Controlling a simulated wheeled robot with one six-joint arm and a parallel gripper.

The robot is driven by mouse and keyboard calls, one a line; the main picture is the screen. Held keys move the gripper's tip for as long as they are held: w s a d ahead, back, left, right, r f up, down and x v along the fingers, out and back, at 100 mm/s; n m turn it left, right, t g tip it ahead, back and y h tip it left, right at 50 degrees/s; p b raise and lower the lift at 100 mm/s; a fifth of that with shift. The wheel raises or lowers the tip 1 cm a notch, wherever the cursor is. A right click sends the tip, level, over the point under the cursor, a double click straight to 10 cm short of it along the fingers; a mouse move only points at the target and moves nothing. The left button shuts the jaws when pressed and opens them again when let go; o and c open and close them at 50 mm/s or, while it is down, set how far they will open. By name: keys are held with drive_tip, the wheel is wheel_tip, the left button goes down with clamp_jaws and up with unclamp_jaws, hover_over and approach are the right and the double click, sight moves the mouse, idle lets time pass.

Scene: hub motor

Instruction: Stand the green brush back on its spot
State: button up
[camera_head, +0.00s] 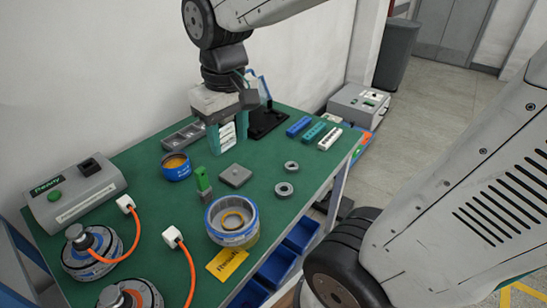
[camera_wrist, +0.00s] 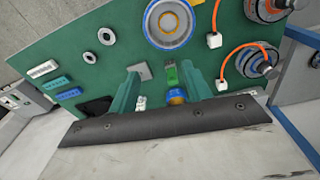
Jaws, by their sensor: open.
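The green brush (camera_head: 203,179) is a small green block with a grey lower part, on the green bench mat, left of a flat grey square block (camera_head: 236,175). In the wrist view the brush (camera_wrist: 171,75) shows between the fingers, nearer the right one, and the grey block (camera_wrist: 141,71) is by the left fingertip. My gripper (camera_head: 228,143) has teal fingers spread apart, above and behind the brush, with nothing held; its fingers also frame the wrist view (camera_wrist: 160,76). I cannot tell which mark is the brush's spot.
A blue pot (camera_head: 176,167) stands behind the brush, and a large blue-grey ring housing (camera_head: 231,221) in front. Two metal rings (camera_head: 286,189) lie to the right. Orange cables (camera_head: 190,268) and hub motors (camera_head: 91,251) fill the front left.

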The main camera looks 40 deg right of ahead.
drive_tip(key=s+d+m, duration=0.1)
drive_tip(key=s, duration=1.1)
drive_tip(key=shift+r+t, duration=0.2)
drive_tip(key=shift+t, duration=0.1)
